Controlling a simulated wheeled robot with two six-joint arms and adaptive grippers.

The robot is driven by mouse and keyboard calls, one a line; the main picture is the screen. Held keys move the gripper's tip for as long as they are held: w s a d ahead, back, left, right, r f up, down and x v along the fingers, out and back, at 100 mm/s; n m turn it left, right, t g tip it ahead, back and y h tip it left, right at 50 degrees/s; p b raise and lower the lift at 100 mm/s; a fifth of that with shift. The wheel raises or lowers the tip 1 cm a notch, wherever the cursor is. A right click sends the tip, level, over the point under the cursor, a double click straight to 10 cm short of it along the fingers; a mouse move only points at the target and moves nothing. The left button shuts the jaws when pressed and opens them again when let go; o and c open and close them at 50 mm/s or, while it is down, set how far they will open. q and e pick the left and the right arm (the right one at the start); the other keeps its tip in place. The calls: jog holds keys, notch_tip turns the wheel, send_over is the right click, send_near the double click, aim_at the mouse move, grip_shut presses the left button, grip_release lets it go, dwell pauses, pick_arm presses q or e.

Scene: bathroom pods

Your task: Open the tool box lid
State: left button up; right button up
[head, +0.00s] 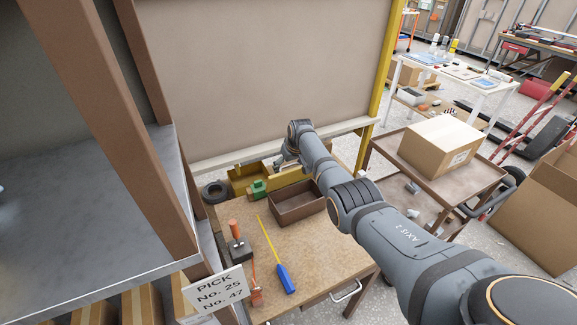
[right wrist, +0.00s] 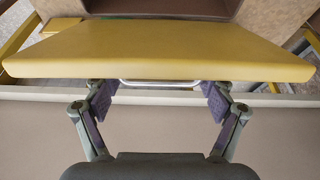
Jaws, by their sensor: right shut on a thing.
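The yellow tool box (head: 240,174) sits at the back of the workbench, against the beige panel, partly hidden by my right arm. In the right wrist view its flat yellow lid (right wrist: 160,50) spans the picture, with a thin metal handle (right wrist: 160,84) along its near edge. My right gripper (right wrist: 160,95) has one finger at each end of this handle and is shut on it. In the head view the right gripper (head: 284,160) is at the box's right part, small and partly covered by its own wrist. How far the lid is raised is unclear. My left gripper is out of view.
A grey shelf (head: 70,215) with brown posts stands left. A cart with a cardboard box (head: 440,142) stands right.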

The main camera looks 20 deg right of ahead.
jog(key=shift+s+f, duration=0.15)
jog(key=shift+f, duration=0.1)
dwell(0.5)
